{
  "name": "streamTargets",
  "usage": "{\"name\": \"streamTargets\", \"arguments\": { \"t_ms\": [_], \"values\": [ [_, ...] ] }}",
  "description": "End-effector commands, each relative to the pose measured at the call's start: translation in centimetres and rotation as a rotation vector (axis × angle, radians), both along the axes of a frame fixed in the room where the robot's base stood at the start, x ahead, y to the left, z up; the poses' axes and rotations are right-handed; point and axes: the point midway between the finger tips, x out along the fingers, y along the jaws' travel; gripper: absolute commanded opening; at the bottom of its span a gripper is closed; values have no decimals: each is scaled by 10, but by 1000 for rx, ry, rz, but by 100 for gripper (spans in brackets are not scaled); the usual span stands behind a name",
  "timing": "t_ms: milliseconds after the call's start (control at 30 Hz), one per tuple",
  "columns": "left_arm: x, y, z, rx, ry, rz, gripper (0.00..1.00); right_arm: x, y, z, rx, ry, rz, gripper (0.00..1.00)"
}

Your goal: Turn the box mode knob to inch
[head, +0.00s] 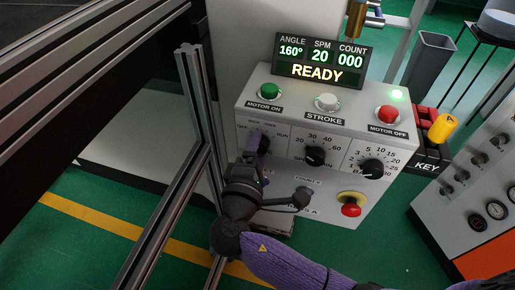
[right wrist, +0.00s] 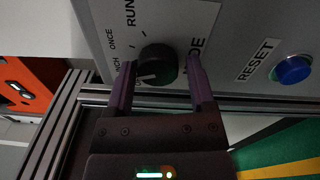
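The black mode knob (right wrist: 157,65) is on the grey control box face (head: 330,200) and is clear in the right wrist view. RUN, ONCE and INCH labels stand around it. INCH is partly hidden by a finger. The knob's white mark points left, roughly toward INCH; I cannot tell if it lines up exactly. My right gripper (right wrist: 160,80) is open, with one finger on each side of the knob and small gaps visible. In the head view my right gripper (head: 257,146) mostly hides the knob. My left gripper is not in view.
A blue RESET button (right wrist: 293,68) is to the right in the wrist view. The speed knob (head: 315,156), a second black knob (head: 371,169) and the red emergency button (head: 351,210) are on the box. A metal frame post (head: 190,90) stands close left of my right gripper.

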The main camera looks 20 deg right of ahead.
Motion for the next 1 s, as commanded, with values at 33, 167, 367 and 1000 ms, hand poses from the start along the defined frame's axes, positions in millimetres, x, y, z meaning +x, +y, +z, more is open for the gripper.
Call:
{"name": "streamTargets", "arguments": {
  "t_ms": [33, 167, 367, 1000],
  "values": [
    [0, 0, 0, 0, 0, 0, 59, 0, 0, 0, -1, -1, 0, 82],
    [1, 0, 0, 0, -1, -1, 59, 0, 0, 1, -1, -2, -1, 90],
    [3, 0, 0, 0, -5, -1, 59, -1, 1, 1, 0, -2, 0, 90],
    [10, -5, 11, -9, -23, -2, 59, -84, 53, -2, 0, -2, -1, 90]
  ]
}}
